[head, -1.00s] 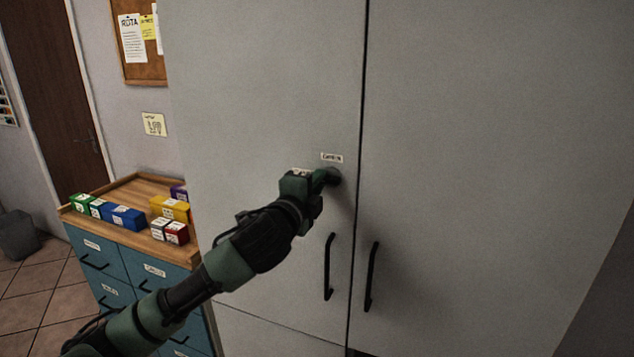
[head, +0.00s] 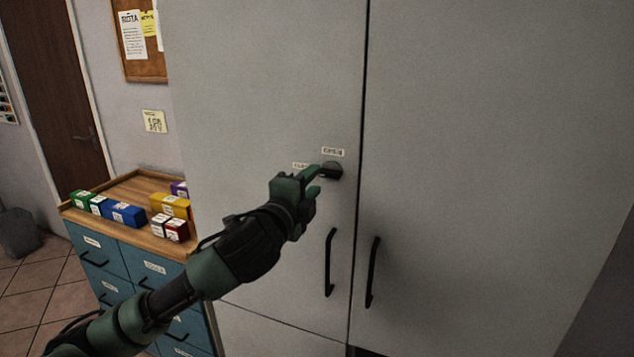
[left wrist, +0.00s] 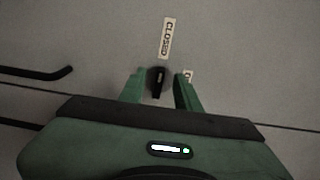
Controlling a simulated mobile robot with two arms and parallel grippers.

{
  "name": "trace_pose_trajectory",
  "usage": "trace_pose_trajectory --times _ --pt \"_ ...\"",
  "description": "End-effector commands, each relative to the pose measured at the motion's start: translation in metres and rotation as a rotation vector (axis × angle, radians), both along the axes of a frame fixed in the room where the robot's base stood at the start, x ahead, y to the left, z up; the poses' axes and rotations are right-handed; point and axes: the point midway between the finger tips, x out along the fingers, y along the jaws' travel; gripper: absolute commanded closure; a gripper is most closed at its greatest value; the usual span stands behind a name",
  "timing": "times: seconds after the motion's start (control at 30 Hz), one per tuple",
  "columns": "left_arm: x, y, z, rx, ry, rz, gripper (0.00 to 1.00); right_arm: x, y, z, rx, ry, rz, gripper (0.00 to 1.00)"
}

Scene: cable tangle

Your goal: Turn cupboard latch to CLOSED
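The cupboard latch (head: 331,171) is a dark round knob with a bar on the grey left door, near the seam. Its bar lies roughly sideways, in line with the CLOSED label (left wrist: 167,38), which is partly covered in the head view (head: 300,166). A second label (head: 333,152) sits above the knob; the wrist view shows only its edge. My left gripper (head: 315,180) is open just left of the knob. In the left wrist view the latch (left wrist: 157,82) shows between the spread fingers (left wrist: 158,92), with gaps on both sides. My right gripper is not in view.
Two black door handles (head: 329,262) (head: 372,272) hang below the latch, either side of the seam. A blue drawer unit (head: 150,268) with a wooden top and several coloured boxes stands left. The right door face (head: 490,160) is clear.

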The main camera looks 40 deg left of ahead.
Motion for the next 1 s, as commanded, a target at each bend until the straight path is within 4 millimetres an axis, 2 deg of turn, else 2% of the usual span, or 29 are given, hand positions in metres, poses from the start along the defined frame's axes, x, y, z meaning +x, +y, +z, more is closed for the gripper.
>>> trace_pose_trajectory --times 0.1,0.3,0.87,0.93,1.0 --pt "-0.020 -0.005 -0.004 0.004 0.001 -0.002 0.67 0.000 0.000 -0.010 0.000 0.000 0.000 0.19" --pt "-0.038 -0.009 -0.002 0.001 0.001 0.000 0.67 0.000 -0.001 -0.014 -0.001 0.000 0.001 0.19" --pt "-0.040 -0.010 -0.001 -0.001 0.001 0.000 0.67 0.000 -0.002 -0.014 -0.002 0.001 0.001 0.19" --pt "-0.040 -0.011 -0.007 -0.017 0.011 0.001 0.67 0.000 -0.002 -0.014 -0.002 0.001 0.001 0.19" --pt "-0.041 -0.013 -0.026 -0.062 0.043 0.006 0.67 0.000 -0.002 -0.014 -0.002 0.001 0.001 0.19"
